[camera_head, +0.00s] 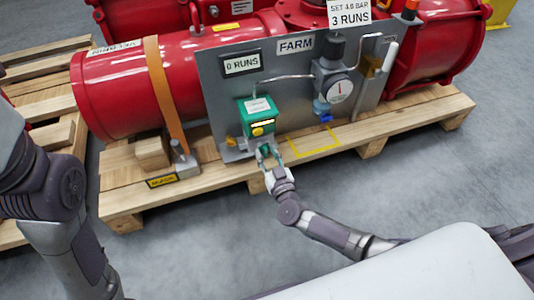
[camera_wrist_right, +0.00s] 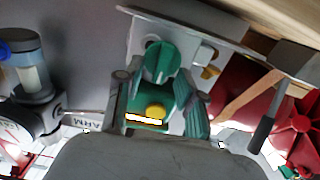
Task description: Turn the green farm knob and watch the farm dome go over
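The green actuator box (camera_head: 257,115) is mounted on the grey panel under the FARM sign (camera_head: 295,44). It carries a yellow round dome (camera_head: 258,131) and a small light strip, also seen in the right wrist view (camera_wrist_right: 155,111). The green knob (camera_wrist_right: 160,62) shows in the right wrist view, its grip bar pointing along the picture's height. My right gripper (camera_head: 268,151) is just below the box, and its fingers (camera_wrist_right: 160,88) stand apart on either side of the knob. I cannot tell whether they touch it. My left arm shows at the left, but its gripper is out of view.
A display reads "0 RUNS" (camera_head: 242,63), and a sign reads "SET 4.6 BAR 3 RUNS" (camera_head: 349,13). A pressure gauge (camera_head: 338,88) is right of the box. Red pipes (camera_head: 120,90) lie behind, on a wooden pallet (camera_head: 400,122). The grey floor in front is clear.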

